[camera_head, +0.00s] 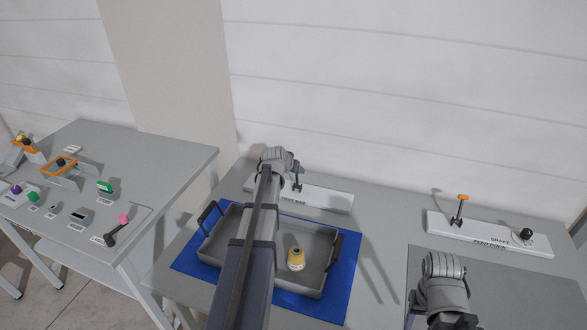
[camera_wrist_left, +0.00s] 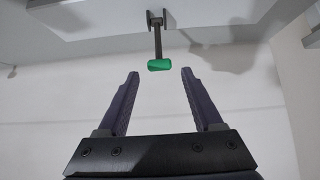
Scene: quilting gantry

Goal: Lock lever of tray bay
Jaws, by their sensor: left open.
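The tray bay lever (camera_wrist_left: 157,40) shows in the left wrist view as a dark rod on a bracket, with a green grip (camera_wrist_left: 160,64) at its end. My left gripper (camera_wrist_left: 159,74) is open, with one finger on each side of the line to the grip. The grip is around the level of the fingertips; I cannot tell its depth, and no finger touches it.
A grey tray (camera_head: 225,223) with black handles sits on a blue mat (camera_head: 338,303), with a yellow bottle (camera_head: 296,259) in it. A side table (camera_head: 150,152) at left holds several small parts.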

